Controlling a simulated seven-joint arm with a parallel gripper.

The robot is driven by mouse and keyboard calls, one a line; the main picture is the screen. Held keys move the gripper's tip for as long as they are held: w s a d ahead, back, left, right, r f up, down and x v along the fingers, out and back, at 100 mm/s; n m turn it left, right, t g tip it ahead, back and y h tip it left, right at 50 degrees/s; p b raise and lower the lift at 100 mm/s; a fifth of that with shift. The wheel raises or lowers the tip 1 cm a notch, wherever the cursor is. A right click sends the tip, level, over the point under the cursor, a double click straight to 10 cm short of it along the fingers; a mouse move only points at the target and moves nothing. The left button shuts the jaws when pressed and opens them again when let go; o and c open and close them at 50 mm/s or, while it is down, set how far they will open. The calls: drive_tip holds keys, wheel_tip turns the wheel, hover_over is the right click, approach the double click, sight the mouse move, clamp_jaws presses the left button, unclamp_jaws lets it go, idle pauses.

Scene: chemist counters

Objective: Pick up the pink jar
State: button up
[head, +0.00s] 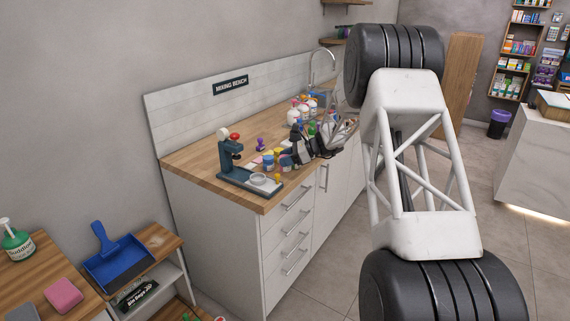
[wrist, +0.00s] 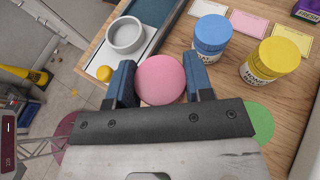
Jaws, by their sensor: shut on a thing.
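The pink jar (wrist: 160,79) shows from above in the wrist view as a round pink lid. It lies between the two blue fingers of my gripper (wrist: 161,82), one finger on each side. My gripper is shut on it. The jar's lower body is hidden, so I cannot tell whether it touches the counter. In the head view my gripper (head: 306,147) is low over the mixing bench, among the jars, and I cannot make out the pink jar there.
A blue-lidded jar (wrist: 211,37) and a yellow-lidded jar (wrist: 269,62) stand right of my gripper. A grey dish (wrist: 126,35) sits on the press stand at upper left, with a small yellow cap (wrist: 104,73) nearby. The wooden counter (head: 196,160) has bare room at its left end.

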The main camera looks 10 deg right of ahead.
drive_tip(key=s+r, duration=0.1)
drive_tip(key=s, duration=1.4)
drive_tip(key=shift+s+a, duration=0.15)
drive_tip(key=shift+a, duration=0.05)
idle(0.3)
